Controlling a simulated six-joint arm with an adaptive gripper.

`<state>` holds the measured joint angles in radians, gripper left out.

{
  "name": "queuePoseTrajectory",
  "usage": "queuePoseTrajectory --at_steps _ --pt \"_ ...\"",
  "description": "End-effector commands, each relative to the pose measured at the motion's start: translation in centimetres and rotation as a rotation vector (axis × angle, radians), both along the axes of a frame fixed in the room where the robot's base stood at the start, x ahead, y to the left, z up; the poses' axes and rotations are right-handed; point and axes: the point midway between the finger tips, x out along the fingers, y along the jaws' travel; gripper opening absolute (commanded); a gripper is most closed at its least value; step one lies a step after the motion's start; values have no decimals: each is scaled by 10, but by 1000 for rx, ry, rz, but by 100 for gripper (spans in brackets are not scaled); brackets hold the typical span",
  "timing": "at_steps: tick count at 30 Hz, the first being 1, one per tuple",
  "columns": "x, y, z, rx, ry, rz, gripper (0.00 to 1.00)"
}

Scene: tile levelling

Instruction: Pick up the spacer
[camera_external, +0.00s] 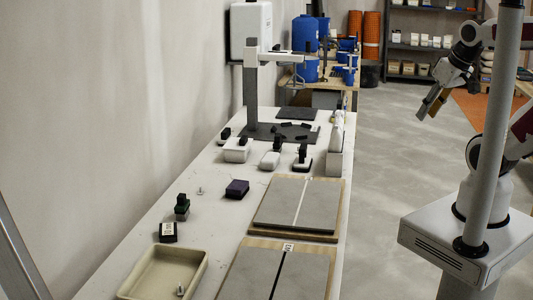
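A small pale piece with an upright stem (200,191), which looks like a tile spacer, stands on the white table, left of a dark purple block. A similar small grey piece (180,290) stands in the beige tray (200,262) at the front. Both are too small to tell in detail. My gripper (427,116) hangs in the air at the upper right, beyond the table's right side and far from both pieces. Its two fingers point down and left and look apart, with nothing seen between them.
Two tile boards (262,208) (240,275) lie along the table's right side. The purple block (237,188), a green-and-black block (182,206) and a black box (168,232) stand nearby. Several black-handled tools, a dark mat (262,134) and a grey post (250,90) are farther back.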

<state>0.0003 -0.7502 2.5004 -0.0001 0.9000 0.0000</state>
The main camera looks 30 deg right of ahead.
Motion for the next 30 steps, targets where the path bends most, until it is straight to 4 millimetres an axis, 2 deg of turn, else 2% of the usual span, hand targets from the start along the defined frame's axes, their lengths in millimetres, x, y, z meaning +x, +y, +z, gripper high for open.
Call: queuePoseTrajectory --at_steps 8,14,20,30 --pt "2 1 1 6 0 -3 31" --pt "16 11 7 56 3 -32 31" --pt "46 31 17 158 11 -98 31" --pt "108 73 31 360 44 -245 31"
